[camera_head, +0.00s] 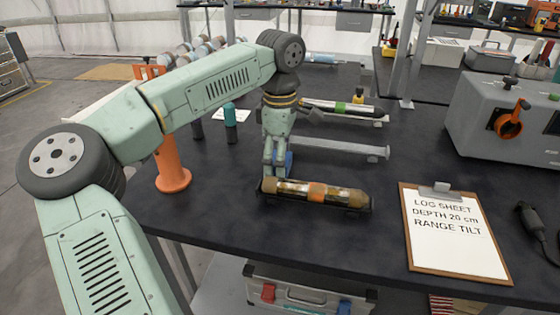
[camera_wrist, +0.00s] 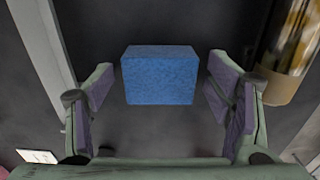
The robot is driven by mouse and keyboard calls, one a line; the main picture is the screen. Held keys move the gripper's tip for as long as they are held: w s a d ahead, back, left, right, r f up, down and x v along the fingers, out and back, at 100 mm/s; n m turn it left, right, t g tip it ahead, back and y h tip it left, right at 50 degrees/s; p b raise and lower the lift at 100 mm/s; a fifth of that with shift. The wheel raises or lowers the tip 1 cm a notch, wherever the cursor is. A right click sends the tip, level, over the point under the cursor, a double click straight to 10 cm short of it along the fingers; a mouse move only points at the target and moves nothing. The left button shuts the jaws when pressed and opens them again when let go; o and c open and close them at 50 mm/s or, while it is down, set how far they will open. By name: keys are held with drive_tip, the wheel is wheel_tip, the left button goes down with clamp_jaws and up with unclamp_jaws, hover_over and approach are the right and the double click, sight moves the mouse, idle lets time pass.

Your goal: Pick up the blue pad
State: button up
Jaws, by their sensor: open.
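The blue pad (camera_wrist: 160,75) is a small blue block on the dark table top. In the wrist view it lies between the two open fingers of my gripper (camera_wrist: 165,110), with a gap on each side. In the head view only a sliver of the blue pad (camera_head: 289,162) shows beside my gripper (camera_head: 274,170). My gripper points down at the table, open and empty. The arm and fingers hide most of the pad in the head view.
A brown and gold cylinder (camera_head: 315,193) lies in a cradle just in front of my gripper. A grey rail (camera_head: 335,147) lies behind it. An orange stand (camera_head: 171,165) is at left, a clipboard (camera_head: 455,232) at right. A grey case (camera_head: 500,115) stands at the back right.

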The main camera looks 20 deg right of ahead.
drive_tip(key=shift+c, duration=0.5)
drive_tip(key=c, duration=0.8)
wheel_tip(320, 180, up, 10)
drive_tip(key=shift+r+b, duration=0.1)
drive_tip(key=shift+b, duration=0.45)
